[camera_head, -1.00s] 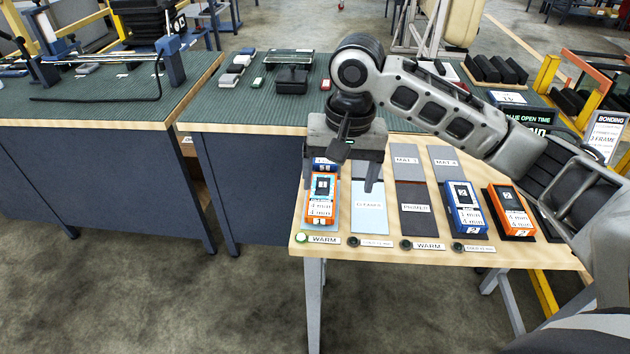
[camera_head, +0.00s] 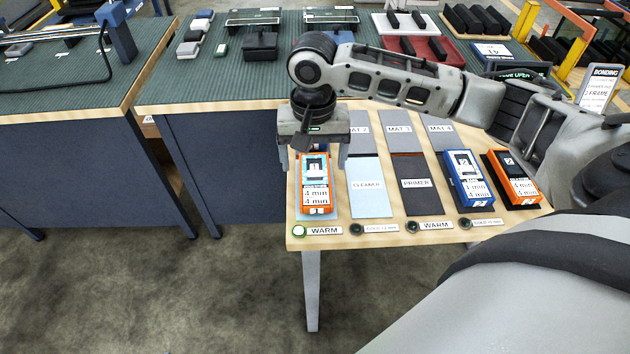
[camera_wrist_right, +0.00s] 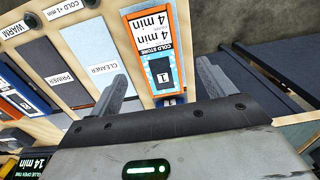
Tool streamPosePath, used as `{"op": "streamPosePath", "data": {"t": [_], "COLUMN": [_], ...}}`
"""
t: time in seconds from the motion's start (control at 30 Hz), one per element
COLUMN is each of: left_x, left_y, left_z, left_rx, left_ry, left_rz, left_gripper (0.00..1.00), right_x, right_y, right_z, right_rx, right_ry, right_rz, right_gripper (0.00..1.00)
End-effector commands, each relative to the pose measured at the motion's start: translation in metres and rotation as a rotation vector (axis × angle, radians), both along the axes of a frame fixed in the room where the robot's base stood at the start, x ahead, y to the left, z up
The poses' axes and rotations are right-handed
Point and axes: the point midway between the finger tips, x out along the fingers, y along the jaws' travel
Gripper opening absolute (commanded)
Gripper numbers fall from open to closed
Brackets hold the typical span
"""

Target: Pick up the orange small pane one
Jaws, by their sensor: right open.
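An orange box (camera_head: 314,183) with a white label and time markings lies on the light blue mat at the left end of the wooden bench. It also shows in the right wrist view (camera_wrist_right: 153,45), with a "1" on its label. My right gripper (camera_head: 313,158) is open over the far end of this box, its fingers at either side of it. In the right wrist view its fingers (camera_wrist_right: 164,72) flank the box without closing on it. A second orange box (camera_head: 513,180) lies at the right end. My left gripper is not in view.
Beside the box are a cleaner mat (camera_head: 369,200), a dark primer mat (camera_head: 417,196) and a blue box (camera_head: 468,178). Buttons and labels line the bench's front edge (camera_head: 385,240). A green-topped bench (camera_head: 220,85) with small items stands behind.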

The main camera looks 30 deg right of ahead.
Motion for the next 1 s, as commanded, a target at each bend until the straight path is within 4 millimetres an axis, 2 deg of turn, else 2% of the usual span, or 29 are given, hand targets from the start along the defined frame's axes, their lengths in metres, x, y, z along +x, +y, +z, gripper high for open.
{"op": "streamPosePath", "data": {"t": [0.4, 0.67, 0.7, 0.8, 0.9, 1.0], "left_x": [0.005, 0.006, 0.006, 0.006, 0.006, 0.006], "left_y": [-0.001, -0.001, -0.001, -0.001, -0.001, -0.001], "left_z": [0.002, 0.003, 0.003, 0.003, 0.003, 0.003], "left_rx": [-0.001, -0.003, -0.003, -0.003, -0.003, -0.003], "left_ry": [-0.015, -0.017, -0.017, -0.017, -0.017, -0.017], "left_rz": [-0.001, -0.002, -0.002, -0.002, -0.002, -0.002], "left_gripper": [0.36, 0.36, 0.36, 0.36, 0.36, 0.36], "right_x": [0.0, 0.0, 0.0, 0.0, 0.0, 0.0], "right_y": [-0.004, -0.004, -0.004, -0.004, -0.004, -0.004], "right_z": [-0.05, -0.053, -0.053, -0.053, -0.053, -0.052], "right_rx": [-0.001, 0.0, 0.0, 0.0, 0.0, 0.001], "right_ry": [-0.001, -0.002, -0.002, -0.002, -0.002, -0.003], "right_rz": [0.0, 0.002, 0.002, 0.002, 0.002, 0.001], "right_gripper": [0.82, 0.82, 0.79, 0.51, 0.28, 0.28]}}
